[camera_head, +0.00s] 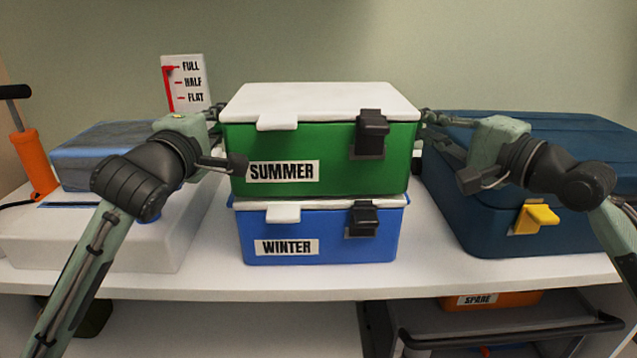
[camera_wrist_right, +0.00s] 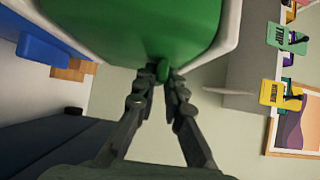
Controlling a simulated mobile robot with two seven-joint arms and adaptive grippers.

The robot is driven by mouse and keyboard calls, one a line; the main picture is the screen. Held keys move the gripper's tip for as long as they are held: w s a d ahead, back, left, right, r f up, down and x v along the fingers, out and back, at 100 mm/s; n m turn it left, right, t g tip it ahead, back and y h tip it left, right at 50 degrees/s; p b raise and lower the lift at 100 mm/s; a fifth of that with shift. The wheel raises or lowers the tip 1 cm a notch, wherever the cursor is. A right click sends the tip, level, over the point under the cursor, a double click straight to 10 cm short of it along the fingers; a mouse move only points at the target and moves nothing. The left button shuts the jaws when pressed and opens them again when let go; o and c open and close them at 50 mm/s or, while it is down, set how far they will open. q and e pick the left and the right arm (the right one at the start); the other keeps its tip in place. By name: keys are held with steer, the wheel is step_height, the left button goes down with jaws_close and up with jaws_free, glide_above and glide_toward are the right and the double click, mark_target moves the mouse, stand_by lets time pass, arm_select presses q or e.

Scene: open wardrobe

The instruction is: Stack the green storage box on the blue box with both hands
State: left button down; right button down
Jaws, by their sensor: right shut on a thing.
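The green box (camera_head: 340,165), with a white lid, dark latch and "SUMMER" label, sits level directly over the blue box (camera_head: 320,246) labelled "WINTER". Their edges nearly line up; I cannot tell whether a thin gap remains between them. The blue box stands on the white shelf. My right gripper (camera_head: 424,124) is at the green box's right side. In the right wrist view its fingers (camera_wrist_right: 163,80) close on a small green handle on that box (camera_wrist_right: 130,25). My left gripper (camera_head: 218,128) is at the box's left side, its fingertips partly hidden. The blue box also shows in the right wrist view (camera_wrist_right: 45,48).
A dark blue case (camera_head: 480,220) with a yellow latch stands right on the shelf (camera_head: 200,283). A gauge card (camera_head: 187,83) stands behind. An orange "SPARE" box (camera_head: 500,299) is below.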

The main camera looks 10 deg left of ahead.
arm_select(q)
steer(key=shift+f+b, duration=0.3)
steer(key=shift+f, duration=0.2)
arm_select(e)
steer(key=shift+f, duration=0.45)
arm_select(q)
steer(key=c, duration=1.6)
jaws_free()
steer(key=shift+r, duration=0.1)
arm_select(e)
steer(key=c, duration=1.6)
jaws_free()
arm_select(q)
steer(key=s, duration=0.7)
steer(key=shift+s+a, duration=0.25)
arm_select(e)
steer(key=v, duration=1.2)
